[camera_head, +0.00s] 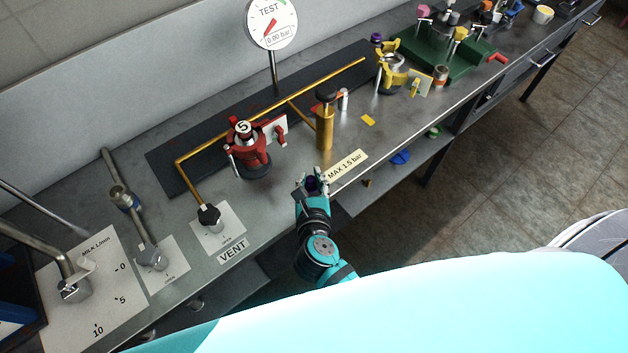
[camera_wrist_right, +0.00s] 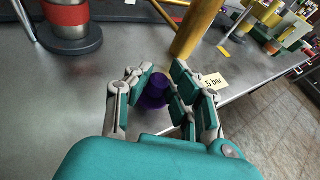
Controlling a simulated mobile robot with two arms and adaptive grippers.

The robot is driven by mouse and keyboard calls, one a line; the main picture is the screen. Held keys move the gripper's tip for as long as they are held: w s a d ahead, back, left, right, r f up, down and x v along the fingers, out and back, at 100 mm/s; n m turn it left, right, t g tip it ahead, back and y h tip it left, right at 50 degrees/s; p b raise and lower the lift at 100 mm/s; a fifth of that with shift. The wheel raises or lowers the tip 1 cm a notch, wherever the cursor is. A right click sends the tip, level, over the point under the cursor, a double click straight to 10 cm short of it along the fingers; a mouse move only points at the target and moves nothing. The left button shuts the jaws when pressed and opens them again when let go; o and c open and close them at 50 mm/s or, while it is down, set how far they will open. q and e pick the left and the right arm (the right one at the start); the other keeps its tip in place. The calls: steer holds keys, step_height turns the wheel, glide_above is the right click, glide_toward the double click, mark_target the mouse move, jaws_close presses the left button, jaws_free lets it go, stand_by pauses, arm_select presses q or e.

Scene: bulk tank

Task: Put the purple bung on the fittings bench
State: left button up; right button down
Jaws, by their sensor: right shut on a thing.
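The purple bung (camera_wrist_right: 153,91) sits between the fingers of my right gripper (camera_wrist_right: 160,88) in the right wrist view. In the head view my right gripper (camera_head: 311,180) is at the front edge of the long steel bench (camera_head: 290,215), left of the "MAX 1.5 bar" label, and the dark purple bung (camera_head: 313,184) shows at its fingertips. The gripper is shut on the bung. I cannot tell whether the bung touches the bench top. No label names this bench as the fittings bench. My left gripper is not in view.
A red valve (camera_head: 248,150) marked 5, a brass post (camera_head: 325,127) and brass pipework stand behind the gripper. A yellow clamp fitting (camera_head: 392,72) and a green tray (camera_head: 425,62) with several fittings lie farther right. Another small purple-topped thing (camera_head: 376,38) stands near them.

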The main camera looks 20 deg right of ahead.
steer(key=shift+s+a+r, duration=0.1)
steer(key=shift+s+a, duration=0.2)
steer(key=shift+a, duration=0.05)
steer(key=c, duration=1.2)
jaws_free()
steer(key=shift+d+f, duration=0.15)
steer(key=shift+f, duration=0.05)
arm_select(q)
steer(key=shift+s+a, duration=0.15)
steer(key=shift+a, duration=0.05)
arm_select(e)
steer(key=shift+r, duration=0.25)
arm_select(q)
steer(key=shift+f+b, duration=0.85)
steer(key=shift+b, duration=0.05)
arm_select(e)
steer(key=v, duration=1.2)
